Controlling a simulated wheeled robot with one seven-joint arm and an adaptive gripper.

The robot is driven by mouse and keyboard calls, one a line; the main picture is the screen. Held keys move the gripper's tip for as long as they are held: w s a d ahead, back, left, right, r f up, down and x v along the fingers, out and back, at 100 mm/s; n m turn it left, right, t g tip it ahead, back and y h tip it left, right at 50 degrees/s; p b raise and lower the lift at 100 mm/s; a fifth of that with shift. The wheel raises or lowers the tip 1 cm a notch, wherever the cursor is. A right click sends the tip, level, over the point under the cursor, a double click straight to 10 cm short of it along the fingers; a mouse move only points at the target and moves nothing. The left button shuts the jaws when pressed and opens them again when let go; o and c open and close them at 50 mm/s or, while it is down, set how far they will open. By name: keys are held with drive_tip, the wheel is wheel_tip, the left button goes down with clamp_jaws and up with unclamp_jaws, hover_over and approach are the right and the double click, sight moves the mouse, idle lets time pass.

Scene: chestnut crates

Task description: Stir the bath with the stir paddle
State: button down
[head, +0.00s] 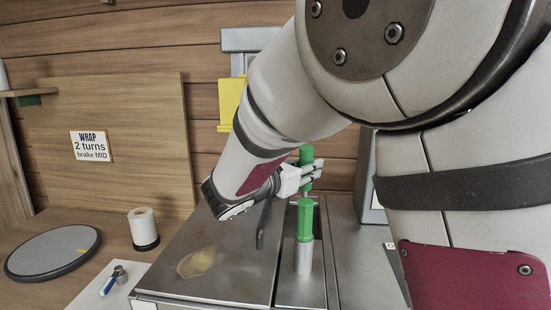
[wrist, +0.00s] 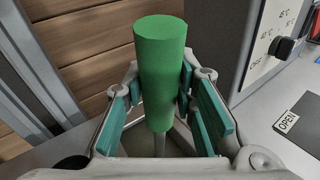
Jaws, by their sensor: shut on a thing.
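My gripper (head: 300,178) is shut on the green handle (head: 306,154) of an upright tool, which I take to be the stir paddle. In the wrist view the green handle (wrist: 160,75) stands between the teal finger pads (wrist: 160,110), with a thin grey shaft below it. The paddle's lower end is hidden. A grey metal-topped unit (head: 190,235) with a yellowish oval patch (head: 197,262) lies below and left of my gripper; I cannot tell whether this is the bath.
A second green-handled tool (head: 305,219) with a grey metal lower part stands upright just in front of my gripper. A round grey turntable (head: 52,252) and a white roll (head: 143,228) are at left. A dial panel (wrist: 283,45) is close at right in the wrist view.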

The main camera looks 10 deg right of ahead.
drive_tip(key=shift+w+d+r+n+g+y+p, duration=0.2)
drive_tip(key=shift+w+p, duration=0.3)
drive_tip(key=shift+p, duration=0.6)
drive_tip(key=shift+w+d+r+n+g+y+p, duration=0.2)
drive_tip(key=shift+w+p, duration=0.3)
drive_tip(key=shift+p, duration=0.6)
drive_tip(key=shift+w+d+n+g+y+p, duration=0.15)
drive_tip(key=shift+w+g+y+p, duration=0.25)
drive_tip(key=shift+p, duration=0.7)
drive_tip(key=shift+w+d+f+n+g+y+p, duration=0.15)
drive_tip(key=shift+w+g+p, duration=0.1)
drive_tip(key=shift+w+p, duration=0.45)
drive_tip(key=shift+w+d+f+n+g+y+p, duration=0.1)
drive_tip(key=shift+w+d+n+g+p, duration=0.2)
drive_tip(key=shift+p, duration=0.7)
drive_tip(key=shift+w+f+g+y+p, duration=0.15)
drive_tip(key=shift+w+p, duration=0.45)
drive_tip(key=shift+p, duration=0.25)
drive_tip(key=c, duration=1.3)
unclamp_jaws()
drive_tip(key=shift+a, duration=0.1)
